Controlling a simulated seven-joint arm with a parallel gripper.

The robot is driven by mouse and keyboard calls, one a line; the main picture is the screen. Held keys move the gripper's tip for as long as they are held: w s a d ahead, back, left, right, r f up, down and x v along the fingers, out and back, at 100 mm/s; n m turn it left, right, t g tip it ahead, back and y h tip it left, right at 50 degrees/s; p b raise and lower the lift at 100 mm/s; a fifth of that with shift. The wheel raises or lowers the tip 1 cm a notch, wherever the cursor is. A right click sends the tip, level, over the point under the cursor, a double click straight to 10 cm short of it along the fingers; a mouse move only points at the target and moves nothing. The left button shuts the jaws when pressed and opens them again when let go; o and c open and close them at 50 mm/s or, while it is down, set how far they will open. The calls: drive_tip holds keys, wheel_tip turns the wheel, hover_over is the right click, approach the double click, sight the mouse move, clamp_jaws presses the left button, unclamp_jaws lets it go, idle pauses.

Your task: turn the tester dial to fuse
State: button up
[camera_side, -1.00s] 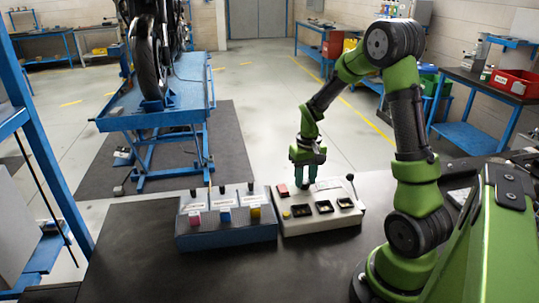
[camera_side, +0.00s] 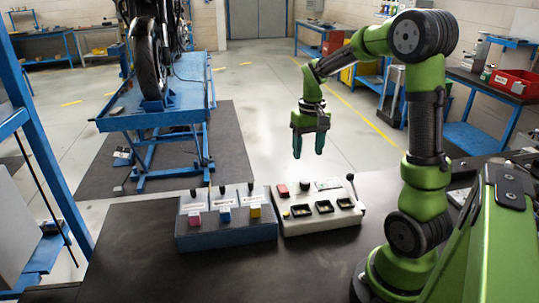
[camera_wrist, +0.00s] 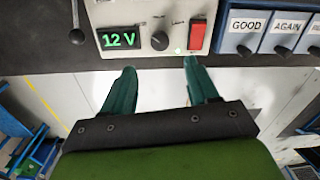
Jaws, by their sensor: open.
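The tester (camera_side: 345,218) is a pale box on the dark bench. Its black dial (camera_side: 304,186) stands on the top, between a red switch (camera_side: 282,189) and a display. In the wrist view the dial (camera_wrist: 160,40) has small labels around it that I cannot read, and its pointer direction is unclear.
A lever (camera_side: 351,183) stands at the tester's right end. Left of the tester is a blue box (camera_side: 230,236) with labelled bins; GOOD and AGAIN are readable in the wrist view. The bench (camera_side: 130,245) is clear in front. A motorcycle stands on a blue lift (camera_side: 165,115) behind.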

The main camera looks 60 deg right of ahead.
wheel_tip(320, 180, up, 7)
idle(0.3)
drive_tip(key=s+a+r+n+t+y, duration=0.1)
drive_tip(key=s+a+t, duration=0.2)
drive_tip(key=a, duration=0.8)
drive_tip(key=s+a+r+n+t, duration=0.1)
drive_tip(key=s+a+t, duration=0.3)
drive_tip(key=a, duration=0.8)
drive_tip(key=shift+s+n+y, duration=0.2)
drive_tip(key=shift+n+y, duration=0.2)
drive_tip(key=shift+n, duration=0.2)
drive_tip(key=shift+c, duration=0.7)
